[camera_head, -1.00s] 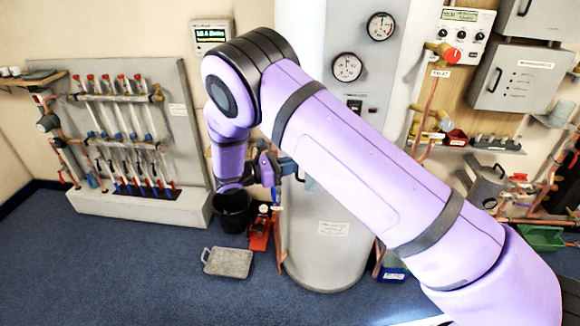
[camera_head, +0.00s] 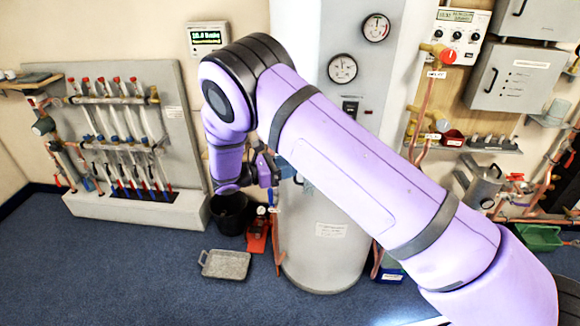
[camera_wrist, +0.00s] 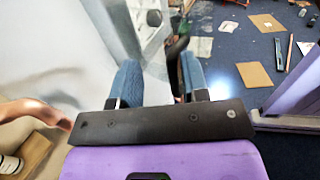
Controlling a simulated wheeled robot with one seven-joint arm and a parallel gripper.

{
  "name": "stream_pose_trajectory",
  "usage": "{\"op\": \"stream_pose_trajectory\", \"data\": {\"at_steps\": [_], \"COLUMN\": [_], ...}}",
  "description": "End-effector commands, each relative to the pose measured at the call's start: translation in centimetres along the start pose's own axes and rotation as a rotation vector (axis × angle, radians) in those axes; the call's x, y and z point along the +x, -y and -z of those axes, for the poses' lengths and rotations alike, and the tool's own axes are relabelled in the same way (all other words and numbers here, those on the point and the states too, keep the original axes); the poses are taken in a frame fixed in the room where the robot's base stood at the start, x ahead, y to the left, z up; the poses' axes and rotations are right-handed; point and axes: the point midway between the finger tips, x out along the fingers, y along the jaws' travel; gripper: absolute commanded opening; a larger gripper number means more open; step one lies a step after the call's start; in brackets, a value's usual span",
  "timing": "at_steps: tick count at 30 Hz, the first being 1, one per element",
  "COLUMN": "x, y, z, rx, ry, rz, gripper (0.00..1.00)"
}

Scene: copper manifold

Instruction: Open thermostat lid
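I cannot tell for certain which fixture is the thermostat. A white box with a lit display (camera_head: 207,38) hangs on the wall at upper left in the head view. A small dark unit (camera_head: 350,107) sits on the grey cylinder (camera_head: 330,262) below its round gauges. My gripper (camera_head: 291,170) is in front of the cylinder's left side, partly hidden by my wrist. In the wrist view its two blue fingers (camera_wrist: 159,78) are apart with nothing held between them. No lid is clearly visible.
A tube manifold (camera_head: 120,130) stands at left. A black bucket (camera_head: 230,212), a red-based device (camera_head: 257,236) and a grey tray (camera_head: 225,264) are on the blue floor. A control panel (camera_head: 460,32) and grey cabinet (camera_head: 517,75) are at upper right. Open floor lies in front at left.

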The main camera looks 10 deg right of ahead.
Motion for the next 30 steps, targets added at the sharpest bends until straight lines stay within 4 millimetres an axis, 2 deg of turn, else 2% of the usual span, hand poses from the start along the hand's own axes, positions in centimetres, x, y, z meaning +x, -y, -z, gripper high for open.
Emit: {"op": "stream_pose_trajectory", "data": {"at_steps": [9,15,21,30], "x": [-6.1,-8.8,-9.8,-9.8], "y": [0.1,0.2,0.3,0.3], "z": [0.0,0.1,0.0,0.1], "rx": [0.000,-0.003,-0.003,-0.004], "ry": [0.001,0.000,0.000,0.000], "rz": [-0.001,-0.001,0.001,0.001], "gripper": [0.37,0.37,0.37,0.37]}}
